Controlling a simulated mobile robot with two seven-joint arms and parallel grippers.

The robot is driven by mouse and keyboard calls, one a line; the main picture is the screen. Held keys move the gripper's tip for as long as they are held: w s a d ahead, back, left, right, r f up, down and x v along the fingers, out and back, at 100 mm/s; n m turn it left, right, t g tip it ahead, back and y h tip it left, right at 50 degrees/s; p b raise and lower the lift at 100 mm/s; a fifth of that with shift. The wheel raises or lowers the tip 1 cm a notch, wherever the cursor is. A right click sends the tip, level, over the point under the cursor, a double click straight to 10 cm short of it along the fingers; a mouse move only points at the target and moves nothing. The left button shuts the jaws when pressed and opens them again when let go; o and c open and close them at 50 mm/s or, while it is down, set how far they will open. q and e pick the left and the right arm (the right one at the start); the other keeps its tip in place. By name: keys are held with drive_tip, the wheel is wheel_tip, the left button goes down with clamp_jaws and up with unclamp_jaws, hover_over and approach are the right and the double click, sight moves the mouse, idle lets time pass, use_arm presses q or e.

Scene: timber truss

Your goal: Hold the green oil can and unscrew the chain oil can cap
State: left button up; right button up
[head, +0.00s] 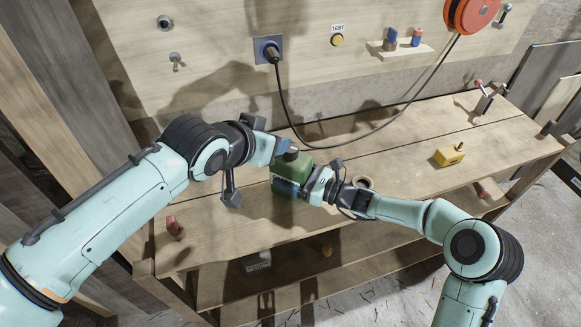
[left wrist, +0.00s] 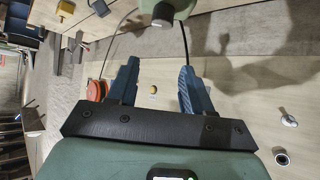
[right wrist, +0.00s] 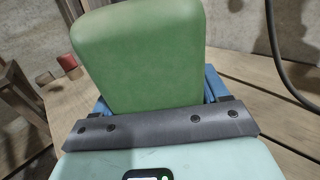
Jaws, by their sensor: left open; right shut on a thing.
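The green oil can (head: 293,168) stands on the workbench with its dark cap (head: 291,154) on top. My right gripper (head: 303,186) is shut on the can's body from the right. In the right wrist view the can (right wrist: 145,55) fills the space between the blue fingers. My left gripper (head: 283,148) is open beside the cap, coming from the left. In the left wrist view the dark cap (left wrist: 163,13) lies just beyond the spread fingertips (left wrist: 158,68), apart from them. The can's lower front is partly hidden by the right gripper.
The wooden workbench (head: 400,160) has a yellow block (head: 449,154) at right and a red-handled item (head: 174,227) at front left. A black cable (head: 345,146) hangs from the wall socket (head: 268,49) behind the can to an orange reel (head: 471,14).

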use_arm(q)
drive_tip(key=shift+o, duration=1.1)
drive_tip(key=shift+w, duration=0.1)
drive_tip(key=n+g+y, duration=0.5)
approach(291, 147)
drive_tip(key=shift+n, duration=0.3)
drive_tip(key=x, duration=0.9)
drive_tip(key=shift+w, duration=0.1)
clamp_jaws()
drive_tip(key=n+y, duration=0.1)
drive_tip(key=n, duration=0.1)
drive_tip(key=n+y, duration=0.1)
drive_tip(key=n, duration=0.2)
drive_tip(key=shift+w+d+n, duration=0.1)
drive_tip(key=shift+d+n, duration=0.05)
drive_tip(key=shift+n, duration=0.15)
drive_tip(key=n+y, duration=0.1)
drive_tip(key=n, duration=0.1)
drive_tip(key=shift+n+g, duration=0.4)
